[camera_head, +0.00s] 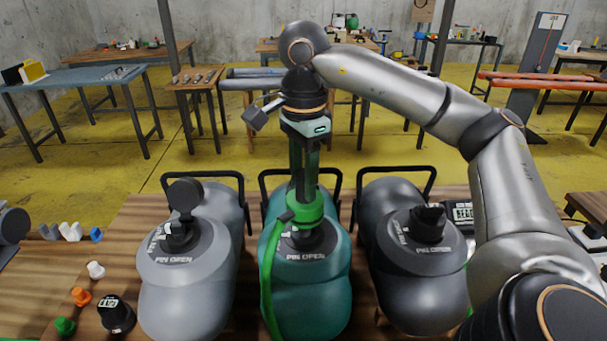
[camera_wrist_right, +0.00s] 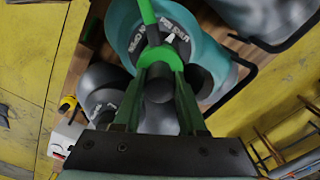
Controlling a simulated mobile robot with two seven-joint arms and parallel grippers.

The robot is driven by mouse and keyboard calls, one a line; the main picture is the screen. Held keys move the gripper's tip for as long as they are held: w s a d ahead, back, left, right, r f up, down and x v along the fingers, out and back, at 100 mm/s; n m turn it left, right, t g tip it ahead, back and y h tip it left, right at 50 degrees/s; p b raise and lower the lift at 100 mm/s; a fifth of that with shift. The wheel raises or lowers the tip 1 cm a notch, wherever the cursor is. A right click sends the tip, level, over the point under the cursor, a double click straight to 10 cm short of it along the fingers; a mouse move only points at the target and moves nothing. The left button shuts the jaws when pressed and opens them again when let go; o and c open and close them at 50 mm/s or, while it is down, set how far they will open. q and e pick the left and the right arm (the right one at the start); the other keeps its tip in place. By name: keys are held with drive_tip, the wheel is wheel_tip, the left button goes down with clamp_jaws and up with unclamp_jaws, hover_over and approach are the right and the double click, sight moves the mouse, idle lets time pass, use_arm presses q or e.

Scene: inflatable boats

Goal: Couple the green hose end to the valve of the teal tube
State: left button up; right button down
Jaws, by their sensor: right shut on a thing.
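The teal tube (camera_head: 305,300) lies in the middle of the wooden table, between two grey tubes, with "PIN OPEN" printed around its dark valve (camera_head: 308,243). My right gripper (camera_head: 304,192) points straight down over this valve and is shut on the green hose end (camera_head: 303,212). The green hose (camera_head: 267,275) hangs from it down the tube's left side. In the right wrist view the green hose end (camera_wrist_right: 155,55) sits between the fingers, in front of the teal tube (camera_wrist_right: 122,22). The hose end covers the valve's top; I cannot tell whether it is seated. My left gripper is not in view.
A left grey tube (camera_head: 185,300) with a raised round cap (camera_head: 185,194) and a right grey tube (camera_head: 415,290) flank the teal one. Black handles stand behind all three. Small white, orange and green caps and a black gauge (camera_head: 115,314) lie at the front left.

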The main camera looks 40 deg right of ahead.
sight(303, 202)
idle(0.7)
drive_tip(key=shift+f, duration=0.15)
drive_tip(key=shift+f+b, duration=1)
drive_tip(key=shift+f, duration=0.1)
drive_tip(key=shift+f, duration=0.1)
drive_tip(key=shift+f+b, duration=0.35)
drive_tip(key=shift+f+b, duration=0.65)
drive_tip(key=shift+f, duration=0.15)
idle(0.5)
drive_tip(key=shift+m+p, duration=0.3)
drive_tip(key=shift+m, duration=1.8)
